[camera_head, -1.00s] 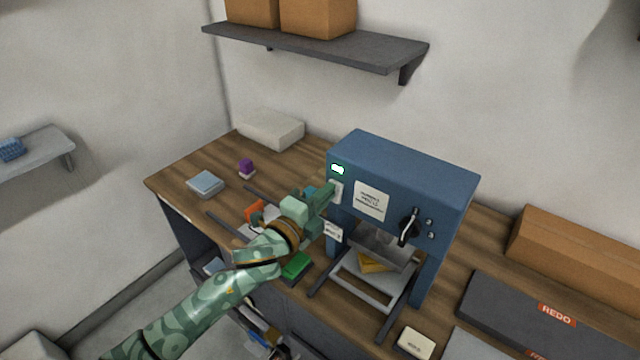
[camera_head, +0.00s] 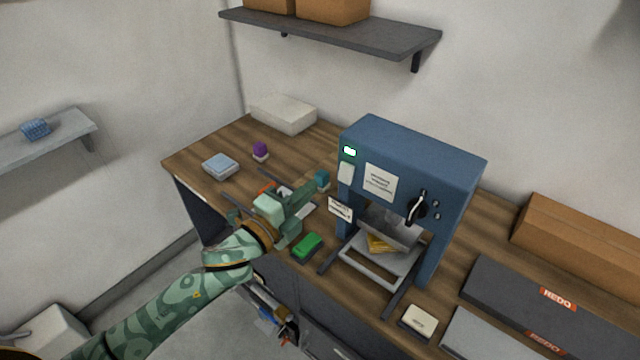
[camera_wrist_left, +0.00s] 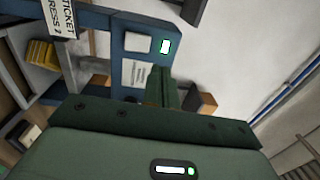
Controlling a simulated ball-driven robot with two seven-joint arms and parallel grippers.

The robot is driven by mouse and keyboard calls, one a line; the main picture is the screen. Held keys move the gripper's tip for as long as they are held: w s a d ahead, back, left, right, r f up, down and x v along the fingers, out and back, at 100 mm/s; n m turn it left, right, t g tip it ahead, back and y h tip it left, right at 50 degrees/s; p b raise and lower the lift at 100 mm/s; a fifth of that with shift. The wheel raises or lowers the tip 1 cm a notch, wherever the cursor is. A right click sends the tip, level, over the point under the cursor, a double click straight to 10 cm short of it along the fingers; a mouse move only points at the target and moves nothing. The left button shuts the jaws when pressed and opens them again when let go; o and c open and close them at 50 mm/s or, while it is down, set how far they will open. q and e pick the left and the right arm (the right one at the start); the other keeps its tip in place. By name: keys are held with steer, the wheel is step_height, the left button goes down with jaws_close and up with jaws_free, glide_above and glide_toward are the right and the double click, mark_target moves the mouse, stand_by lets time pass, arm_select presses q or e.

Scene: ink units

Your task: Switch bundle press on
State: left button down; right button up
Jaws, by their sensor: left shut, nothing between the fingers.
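The blue bundle press (camera_head: 415,150) stands on the wooden workbench. At the left end of its front is a small lit green-white display (camera_head: 349,152), with a pale switch plate (camera_head: 346,173) below it. The wrist view also shows the lit display (camera_wrist_left: 165,46) and the plate (camera_wrist_left: 138,42). My left gripper (camera_head: 311,188) is shut and empty, left of the plate and apart from it. Its fingers (camera_wrist_left: 163,84) show shut in the wrist view. A black lever knob (camera_head: 418,207) is on the press's right side. My right gripper is out of view.
A green block (camera_head: 307,245) lies near the bench front, and a small hanging sign (camera_head: 341,209) is beside the press. A purple block (camera_head: 260,150) and a blue-grey box (camera_head: 220,165) stand farther left.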

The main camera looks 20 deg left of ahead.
arm_select(q)
steer(key=s, duration=0.2)
steer(key=s+a+r, duration=0.1)
steer(key=s, duration=0.1)
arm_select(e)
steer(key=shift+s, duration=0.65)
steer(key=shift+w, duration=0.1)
